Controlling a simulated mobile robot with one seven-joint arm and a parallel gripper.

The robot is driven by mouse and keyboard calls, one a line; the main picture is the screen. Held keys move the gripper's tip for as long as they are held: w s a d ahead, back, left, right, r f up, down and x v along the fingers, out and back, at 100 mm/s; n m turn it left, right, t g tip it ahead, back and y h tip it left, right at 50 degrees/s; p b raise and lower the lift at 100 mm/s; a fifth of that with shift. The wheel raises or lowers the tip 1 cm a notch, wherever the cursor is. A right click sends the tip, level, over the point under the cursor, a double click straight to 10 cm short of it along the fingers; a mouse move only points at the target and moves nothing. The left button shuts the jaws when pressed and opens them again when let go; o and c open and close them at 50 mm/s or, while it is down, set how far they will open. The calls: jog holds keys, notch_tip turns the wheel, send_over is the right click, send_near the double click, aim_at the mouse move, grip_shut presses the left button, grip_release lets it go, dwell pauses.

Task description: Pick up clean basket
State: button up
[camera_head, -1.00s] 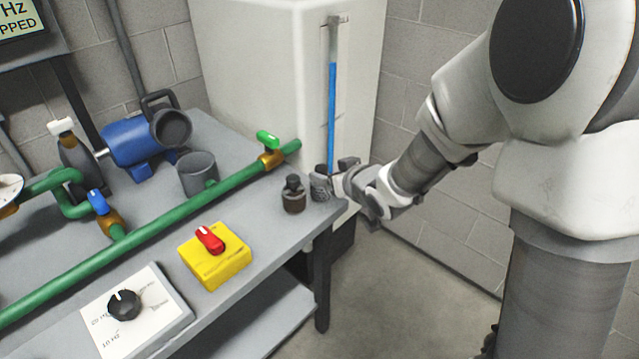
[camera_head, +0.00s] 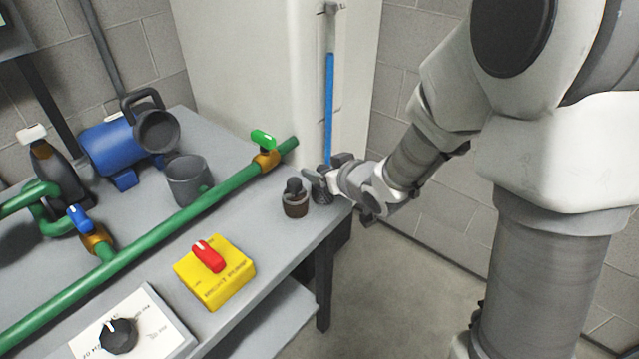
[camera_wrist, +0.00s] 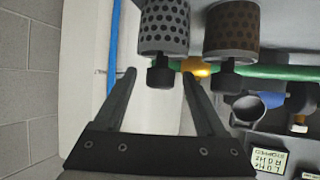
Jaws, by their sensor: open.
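The clean basket (camera_wrist: 165,27) is a grey perforated cylinder with a black knob, upside down in the wrist view. In the head view the grey basket (camera_head: 321,192) stands at the bench's right corner, partly hidden by my gripper (camera_head: 318,177). A brown, dirtier-looking basket (camera_head: 295,200) with a black knob stands just left of it; it also shows in the wrist view (camera_wrist: 232,30). In the wrist view my gripper (camera_wrist: 158,76) is open, with the grey basket's knob between its fingertips. I see no clear contact.
A green pipe (camera_head: 205,210) with valves runs across the bench. A yellow box (camera_head: 214,276) with a red switch, a grey cup (camera_head: 188,181) and a blue pump (camera_head: 113,147) stand left of the baskets. A pale cabinet with a blue-filled tube (camera_head: 329,108) rises behind.

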grip_shut()
dwell(0.3)
dwell(1.1)
